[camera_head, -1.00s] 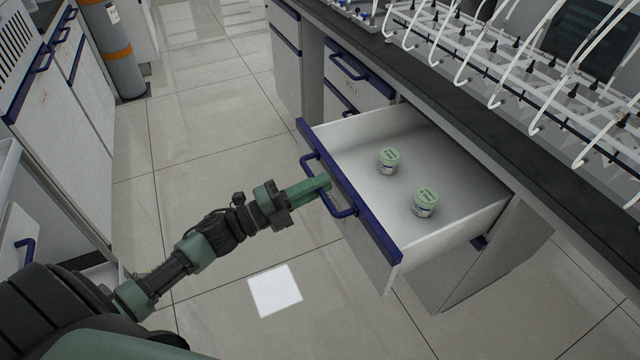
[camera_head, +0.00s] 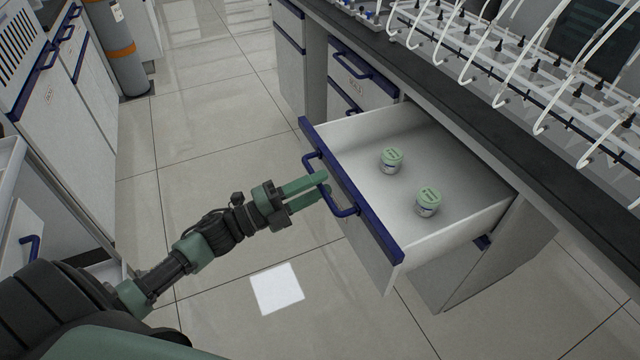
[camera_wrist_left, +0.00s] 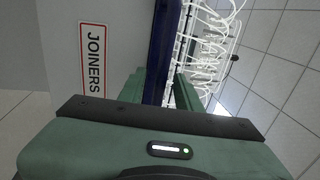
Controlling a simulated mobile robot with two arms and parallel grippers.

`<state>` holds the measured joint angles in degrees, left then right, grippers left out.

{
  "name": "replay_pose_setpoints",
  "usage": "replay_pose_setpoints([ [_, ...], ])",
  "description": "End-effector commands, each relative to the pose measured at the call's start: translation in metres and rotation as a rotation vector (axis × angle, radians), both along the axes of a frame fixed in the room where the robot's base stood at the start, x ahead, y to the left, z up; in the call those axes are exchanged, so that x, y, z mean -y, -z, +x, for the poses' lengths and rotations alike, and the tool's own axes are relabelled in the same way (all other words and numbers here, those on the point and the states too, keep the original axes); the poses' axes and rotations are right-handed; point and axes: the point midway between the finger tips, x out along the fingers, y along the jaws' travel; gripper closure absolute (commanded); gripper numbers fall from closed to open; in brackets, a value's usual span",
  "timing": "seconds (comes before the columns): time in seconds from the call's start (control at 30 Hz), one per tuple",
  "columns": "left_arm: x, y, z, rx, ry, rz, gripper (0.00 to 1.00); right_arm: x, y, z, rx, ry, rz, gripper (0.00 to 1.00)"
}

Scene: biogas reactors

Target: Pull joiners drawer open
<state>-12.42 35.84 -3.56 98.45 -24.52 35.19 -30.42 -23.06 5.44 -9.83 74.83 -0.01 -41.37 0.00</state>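The joiners drawer (camera_head: 460,221) is pulled out from under the bench in the head view, with a white inside and a blue front edge. Two green-lidded jars, a farther one (camera_head: 391,160) and a nearer one (camera_head: 428,202), stand upright in it. Its blue handle (camera_head: 345,211) is on the front. My left gripper (camera_head: 325,184) is open, its two green fingers apart at the handle; whether they touch it I cannot tell. In the left wrist view the JOINERS label (camera_wrist_left: 93,60) shows beside the gripper's fingers (camera_wrist_left: 160,88). My right gripper is not in view.
The dark bench top (camera_head: 465,128) carries racks with white tubes (camera_head: 530,75). Another drawer with a blue handle (camera_head: 350,66) is shut beyond. Cabinets (camera_head: 75,110) stand at the left, with a grey cylinder (camera_head: 120,50) behind.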

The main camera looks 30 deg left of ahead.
Motion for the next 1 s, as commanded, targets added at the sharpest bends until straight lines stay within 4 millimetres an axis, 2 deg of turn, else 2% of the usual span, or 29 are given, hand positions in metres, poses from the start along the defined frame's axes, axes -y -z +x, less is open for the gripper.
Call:
replay_pose_setpoints([
  [0.2, -0.023, 0.01, -0.03, -0.006, -0.001, 0.002, 0.66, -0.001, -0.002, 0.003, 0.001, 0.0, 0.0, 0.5],
  [0.4, -0.038, 0.014, -0.05, -0.004, 0.0, 0.001, 0.66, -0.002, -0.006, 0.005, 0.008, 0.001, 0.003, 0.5],
  [1.0, -0.042, 0.014, -0.054, -0.002, 0.0, 0.001, 0.66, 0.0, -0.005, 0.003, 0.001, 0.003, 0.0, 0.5],
])
